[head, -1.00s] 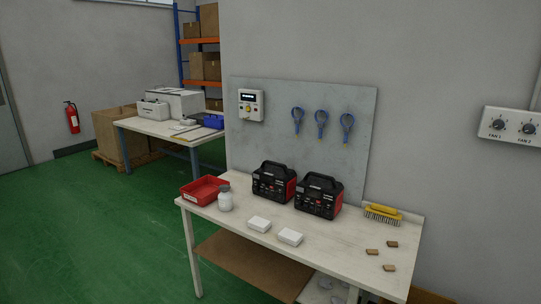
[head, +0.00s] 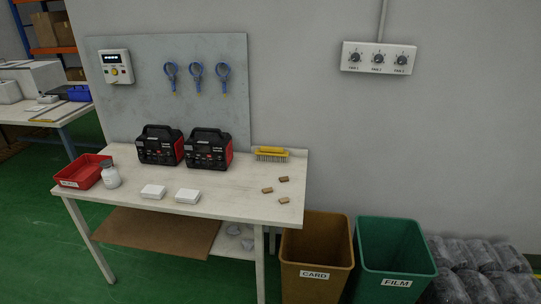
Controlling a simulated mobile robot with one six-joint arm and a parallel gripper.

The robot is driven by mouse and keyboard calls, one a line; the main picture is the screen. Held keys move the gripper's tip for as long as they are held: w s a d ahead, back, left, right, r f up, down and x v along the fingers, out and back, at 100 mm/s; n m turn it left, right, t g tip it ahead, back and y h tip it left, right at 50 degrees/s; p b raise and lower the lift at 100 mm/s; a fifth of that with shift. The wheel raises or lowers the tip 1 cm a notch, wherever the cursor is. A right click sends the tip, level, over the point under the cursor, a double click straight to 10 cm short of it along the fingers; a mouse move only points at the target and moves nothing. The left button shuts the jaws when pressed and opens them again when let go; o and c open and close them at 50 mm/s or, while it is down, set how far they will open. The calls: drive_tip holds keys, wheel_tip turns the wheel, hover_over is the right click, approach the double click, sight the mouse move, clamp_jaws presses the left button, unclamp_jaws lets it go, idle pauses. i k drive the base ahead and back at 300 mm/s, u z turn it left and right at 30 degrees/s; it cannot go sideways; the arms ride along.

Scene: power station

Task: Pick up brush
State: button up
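A brush (head: 271,154) with a yellow handle and pale bristles stands at the back right of the white workbench (head: 235,208), bristles down, close to the wall. It is to the right of two black and red power units, and nothing covers it. My gripper is not in the head view.
Brown CARD (head: 316,252) and green FILM (head: 396,257) bins stand right. Green floor shows at left.

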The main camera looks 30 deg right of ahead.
sight(265, 153)
drive_tip(key=u, duration=0.15)
drive_tip(key=i, duration=0.7)
drive_tip(key=u, duration=0.5)
drive_tip(key=i, duration=1.5)
drive_tip(key=u, duration=0.3)
